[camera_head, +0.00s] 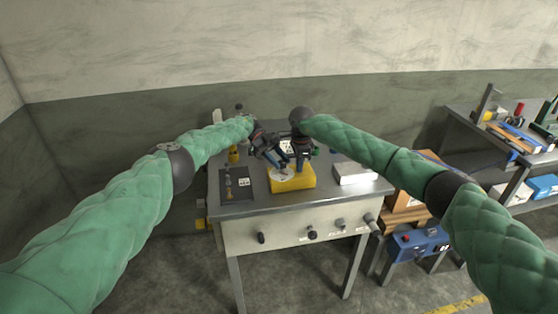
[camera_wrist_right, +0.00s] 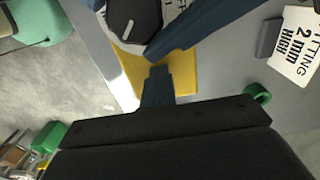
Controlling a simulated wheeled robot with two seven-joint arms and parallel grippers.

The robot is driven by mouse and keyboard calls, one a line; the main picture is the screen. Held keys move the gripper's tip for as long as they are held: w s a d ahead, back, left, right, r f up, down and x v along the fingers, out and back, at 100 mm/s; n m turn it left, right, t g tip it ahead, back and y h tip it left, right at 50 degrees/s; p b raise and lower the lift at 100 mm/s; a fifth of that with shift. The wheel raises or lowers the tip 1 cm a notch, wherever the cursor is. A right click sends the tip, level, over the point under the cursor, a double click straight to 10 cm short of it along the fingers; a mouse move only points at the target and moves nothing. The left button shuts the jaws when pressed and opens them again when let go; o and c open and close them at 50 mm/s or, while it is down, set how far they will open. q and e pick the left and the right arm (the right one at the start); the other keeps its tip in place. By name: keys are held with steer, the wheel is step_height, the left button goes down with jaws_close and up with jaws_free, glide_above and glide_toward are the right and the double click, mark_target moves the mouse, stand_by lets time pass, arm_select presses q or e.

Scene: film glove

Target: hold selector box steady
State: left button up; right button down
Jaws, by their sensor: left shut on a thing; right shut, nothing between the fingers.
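The selector box, a yellow box (camera_head: 295,183) with a pale top face, sits on the grey workbench near its middle. It also shows in the right wrist view (camera_wrist_right: 184,76), partly covered by the fingers. My left gripper (camera_head: 279,162) reaches in from the left and is shut at the box's upper part; the exact contact is hidden. My right gripper (camera_head: 304,166) is shut and empty over the box's right side. Its blue fingertips (camera_wrist_right: 156,74) point at the yellow surface; touching or just apart, I cannot tell. A black many-sided part (camera_wrist_right: 133,18) shows above them.
A white box (camera_head: 354,174) lies right of the selector box on the workbench (camera_head: 255,209). A dark tray (camera_head: 238,188) with a screwdriver-like tool is on the left. Bottles stand at the back left. A white printed card (camera_wrist_right: 297,45) lies at right in the wrist view.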

arm_select(q)
steer(key=shift+d, duration=0.1)
steer(key=o, duration=1)
steer(key=shift+c, duration=0.2)
steer(key=shift+a+n+t+h, duration=0.2)
steer(key=shift+n+t+h, duration=0.2)
steer(key=shift+n+t, duration=0.1)
